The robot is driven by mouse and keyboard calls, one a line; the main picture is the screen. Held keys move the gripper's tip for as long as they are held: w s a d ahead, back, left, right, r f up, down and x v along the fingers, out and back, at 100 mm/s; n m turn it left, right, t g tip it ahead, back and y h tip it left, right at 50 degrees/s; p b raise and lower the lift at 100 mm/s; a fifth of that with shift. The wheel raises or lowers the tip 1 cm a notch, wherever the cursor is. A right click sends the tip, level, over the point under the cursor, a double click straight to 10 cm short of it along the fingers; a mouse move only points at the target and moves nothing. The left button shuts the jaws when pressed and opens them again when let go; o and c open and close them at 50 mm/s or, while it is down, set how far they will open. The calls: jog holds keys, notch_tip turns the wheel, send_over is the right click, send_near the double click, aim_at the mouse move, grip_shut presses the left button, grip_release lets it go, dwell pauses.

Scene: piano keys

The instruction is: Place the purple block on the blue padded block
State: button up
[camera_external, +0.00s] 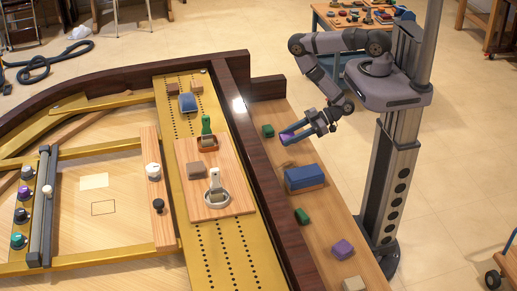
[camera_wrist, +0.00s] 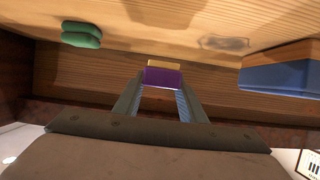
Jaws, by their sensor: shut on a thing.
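My gripper (camera_external: 303,132) is shut on a purple block (camera_external: 288,138) and holds it over the wooden ledge. In the wrist view the purple block (camera_wrist: 163,77) sits between the fingertips (camera_wrist: 163,90), with a pale wooden edge beyond it. A large blue padded block (camera_external: 306,177) with a wooden lower part lies on the ledge, nearer the camera than my gripper. It also shows at the right of the wrist view (camera_wrist: 285,76), apart from the held block. A second purple block (camera_external: 342,249) lies farther along the ledge.
Green blocks lie on the ledge, one (camera_external: 268,131) left of my gripper and one (camera_external: 302,215) past the blue block. A pale block (camera_external: 354,284) is at the near end. A dark raised rail (camera_external: 262,155) borders the ledge. A smaller blue block (camera_external: 188,103) lies beyond it.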

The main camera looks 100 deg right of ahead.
aim_at(289, 136)
notch_tip(289, 136, up, 5)
jog(key=p, duration=0.3)
jog(key=shift+p, duration=0.35)
